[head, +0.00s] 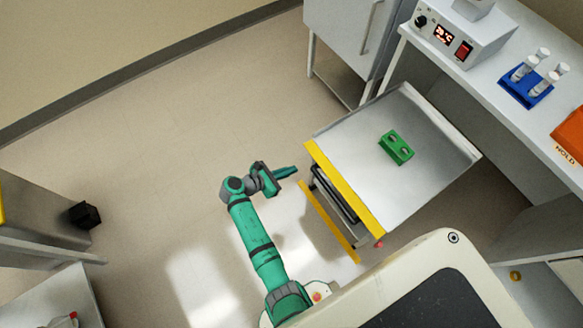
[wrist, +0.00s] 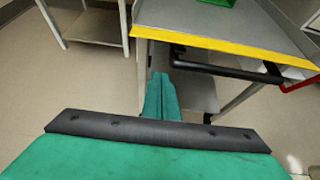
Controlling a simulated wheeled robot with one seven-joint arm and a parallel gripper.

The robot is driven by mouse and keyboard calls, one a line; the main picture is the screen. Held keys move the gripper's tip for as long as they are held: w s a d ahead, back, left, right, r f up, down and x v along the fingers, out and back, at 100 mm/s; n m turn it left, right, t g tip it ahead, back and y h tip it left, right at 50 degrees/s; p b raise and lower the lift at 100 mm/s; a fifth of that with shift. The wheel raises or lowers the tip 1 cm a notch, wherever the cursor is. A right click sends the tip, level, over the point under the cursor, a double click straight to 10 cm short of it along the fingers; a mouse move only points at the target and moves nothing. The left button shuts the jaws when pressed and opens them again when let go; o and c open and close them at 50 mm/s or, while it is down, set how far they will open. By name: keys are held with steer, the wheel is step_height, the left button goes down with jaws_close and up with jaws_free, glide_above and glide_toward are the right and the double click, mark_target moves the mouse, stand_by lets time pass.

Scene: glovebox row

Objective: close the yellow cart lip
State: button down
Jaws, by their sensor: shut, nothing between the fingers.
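The cart (head: 430,120) has a grey metal top with a yellow lip (head: 345,188) along its near left edge. The lip also shows in the wrist view (wrist: 225,48), running across the cart's edge above a black bar (wrist: 225,70). I cannot tell its exact tilt. A second, thinner yellow strip (head: 329,222) lies lower, beside the cart. My gripper (head: 290,171) is shut and empty, just left of the lip's far end. In the wrist view its fingers (wrist: 160,95) point toward the cart, below the lip, with no contact visible.
A green block with holes (head: 396,148) sits on the cart top. A bench with a blue tube rack (head: 527,87), a control box (head: 460,38) and an orange bin (head: 571,135) stands at the right. A grey cabinet (head: 343,30) is behind.

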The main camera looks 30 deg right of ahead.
steer(key=d, duration=0.7)
steer(key=shift+w+d, duration=0.25)
steer(key=shift+d, duration=0.15)
steer(key=shift+a, duration=0.1)
